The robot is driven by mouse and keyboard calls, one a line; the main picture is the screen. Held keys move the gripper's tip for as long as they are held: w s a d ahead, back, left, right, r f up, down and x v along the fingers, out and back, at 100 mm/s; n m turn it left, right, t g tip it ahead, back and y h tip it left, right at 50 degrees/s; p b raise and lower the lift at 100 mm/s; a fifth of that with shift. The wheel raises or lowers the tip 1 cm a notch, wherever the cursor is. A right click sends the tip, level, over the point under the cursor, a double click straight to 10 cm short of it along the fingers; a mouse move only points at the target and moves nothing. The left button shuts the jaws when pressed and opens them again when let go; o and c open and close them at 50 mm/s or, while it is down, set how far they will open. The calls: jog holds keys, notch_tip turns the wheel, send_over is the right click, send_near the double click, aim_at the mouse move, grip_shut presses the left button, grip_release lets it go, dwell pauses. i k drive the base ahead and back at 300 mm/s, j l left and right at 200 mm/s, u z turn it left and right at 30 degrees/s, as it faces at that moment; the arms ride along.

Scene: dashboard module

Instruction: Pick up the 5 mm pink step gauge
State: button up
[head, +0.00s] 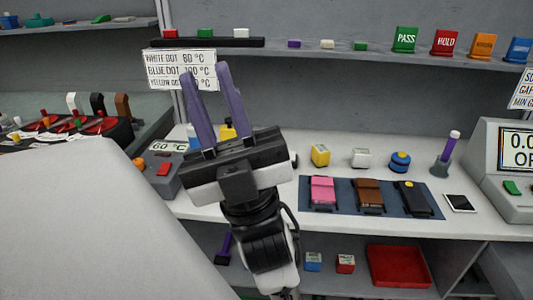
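A pink block-shaped piece (322,190) lies at the left end of a dark blue mat (347,208) on the white bench. It looks like the pink step gauge, but any size marking is too small to read. My gripper (205,72) has two purple fingers pointing up, apart with an empty gap between them. It is raised to the left of the pink piece and not touching it. The gripper body and wrist hide part of the bench behind them.
Brown (369,191) and black (411,197) pieces share the mat. Yellow (320,155) and white (361,158) blocks stand behind; a purple-handled tool in a holder (441,165) and grey display box (506,170) stand right. A red tray (398,266) sits on the lower shelf.

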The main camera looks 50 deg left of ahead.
aim_at(322, 188)
jog(key=u, duration=1)
jog(key=l+u, duration=0.1)
jog(key=u, duration=0.55)
jog(key=l+u, duration=0.15)
jog(key=u, duration=0.2)
jog(key=l+u, duration=0.35)
jog(key=k+l+u, duration=0.2)
jog(key=l+u, duration=0.15)
jog(key=l, duration=0.2)
jog(key=k+l+u, duration=0.1)
jog(key=l, duration=0.2)
jog(key=k+l, duration=0.1)
jog(key=l, duration=0.25)
jog(key=k+l+u, duration=0.15)
jog(key=l, duration=0.15)
jog(key=k+l, duration=0.1)
jog(key=l, duration=0.2)
jog(key=k+l, duration=0.15)
jog(key=l, duration=0.15)
jog(key=k+l, duration=0.1)
jog(key=l, duration=0.15)
jog(key=i, duration=0.45)
